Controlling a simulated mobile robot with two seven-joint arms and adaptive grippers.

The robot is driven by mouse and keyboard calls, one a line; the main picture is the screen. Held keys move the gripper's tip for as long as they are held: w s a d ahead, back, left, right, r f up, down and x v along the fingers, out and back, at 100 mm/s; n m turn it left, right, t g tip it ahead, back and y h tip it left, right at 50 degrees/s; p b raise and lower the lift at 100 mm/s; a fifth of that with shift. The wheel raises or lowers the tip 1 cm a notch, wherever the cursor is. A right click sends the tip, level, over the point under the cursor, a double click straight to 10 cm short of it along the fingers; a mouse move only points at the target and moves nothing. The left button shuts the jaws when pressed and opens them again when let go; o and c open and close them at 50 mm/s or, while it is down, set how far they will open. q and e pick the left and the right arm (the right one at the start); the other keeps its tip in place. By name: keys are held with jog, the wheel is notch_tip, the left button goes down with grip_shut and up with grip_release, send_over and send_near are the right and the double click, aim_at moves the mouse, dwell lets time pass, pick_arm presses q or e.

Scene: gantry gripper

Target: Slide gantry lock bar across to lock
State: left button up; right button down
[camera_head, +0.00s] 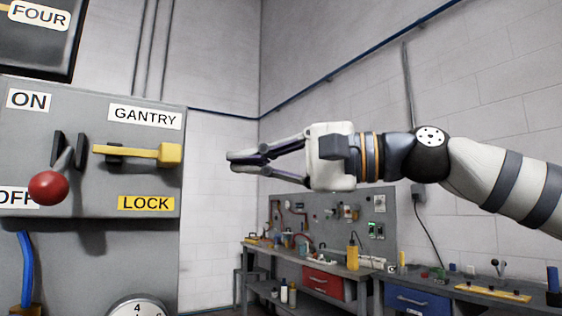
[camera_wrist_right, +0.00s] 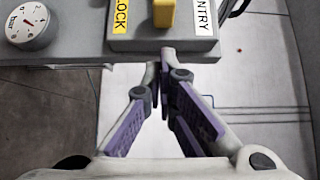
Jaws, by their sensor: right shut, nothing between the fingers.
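The yellow gantry lock bar (camera_head: 135,152) lies level on the grey panel (camera_head: 90,195), between the GANTRY label (camera_head: 145,116) and the yellow LOCK label (camera_head: 146,203). Its thicker block end is at the right, near the panel's right edge. My right gripper (camera_head: 232,161) is shut and empty, to the right of the panel and apart from the bar, pointing left. In the right wrist view, the fingertips (camera_wrist_right: 160,58) are close together beside the panel's edge, and the bar's yellow end (camera_wrist_right: 163,13) shows beyond them. My left gripper is not in view.
A lever with a red ball (camera_head: 48,188) stands out left of the bar, between the ON and OFF labels. A round gauge (camera_head: 138,305) sits lower on the panel. Workbenches with tools (camera_head: 335,275) stand far back. The space between gripper and panel looks clear.

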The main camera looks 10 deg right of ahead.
aim_at(174, 157)
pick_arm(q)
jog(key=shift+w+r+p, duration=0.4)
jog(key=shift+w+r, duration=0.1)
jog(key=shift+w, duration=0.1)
pick_arm(e)
jog(key=a, duration=0.5)
jog(key=shift+s, duration=0.3)
jog(key=a, duration=0.1)
jog(key=s+a, duration=0.1)
jog(key=a, duration=0.2)
jog(key=shift+s+a+r, duration=0.1)
jog(key=shift+s, duration=0.15)
jog(key=shift+a, duration=0.25)
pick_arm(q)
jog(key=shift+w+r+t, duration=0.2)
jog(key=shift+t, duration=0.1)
pick_arm(e)
jog(key=shift+d, duration=0.1)
